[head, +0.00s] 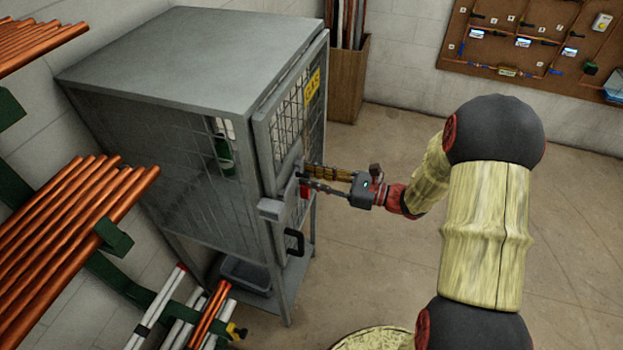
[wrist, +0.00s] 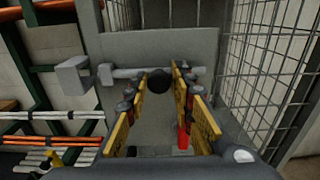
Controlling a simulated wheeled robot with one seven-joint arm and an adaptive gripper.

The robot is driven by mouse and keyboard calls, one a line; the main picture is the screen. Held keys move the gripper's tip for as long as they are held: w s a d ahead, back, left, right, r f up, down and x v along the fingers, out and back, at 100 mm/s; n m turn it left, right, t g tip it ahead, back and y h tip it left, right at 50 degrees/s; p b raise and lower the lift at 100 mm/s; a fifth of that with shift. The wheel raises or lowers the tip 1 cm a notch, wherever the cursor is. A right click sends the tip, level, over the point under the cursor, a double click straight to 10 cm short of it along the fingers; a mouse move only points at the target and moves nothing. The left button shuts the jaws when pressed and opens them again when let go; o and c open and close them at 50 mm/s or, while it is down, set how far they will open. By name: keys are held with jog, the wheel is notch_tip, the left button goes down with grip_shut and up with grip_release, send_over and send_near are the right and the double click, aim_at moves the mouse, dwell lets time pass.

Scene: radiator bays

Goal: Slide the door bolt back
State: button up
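The door bolt (wrist: 130,72) is a grey horizontal bar on the plate of the cage door, with a round black knob (wrist: 160,81). A grey keeper block (wrist: 73,76) sits left of the bar's left end. My gripper (wrist: 159,84) is open, its yellow-padded fingers on either side of the knob. Whether either finger touches the knob I cannot tell. In the head view my gripper (head: 308,178) reaches to the front of the grey mesh cage (head: 170,65), and its fingers hide most of the bolt there. A red item (wrist: 184,136) shows below, partly behind the right finger.
A black handle (head: 294,242) is on the door below my gripper. A yellow sign (head: 312,88) is above it. Racks of copper pipes (head: 75,215) stand left of the cage. The floor (head: 385,150) right of the cage is clear.

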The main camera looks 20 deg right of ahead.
jog(key=o, duration=0.4)
jog(key=shift+w, duration=0.15)
jog(key=shift+d, duration=0.1)
jog(key=v, duration=1.2)
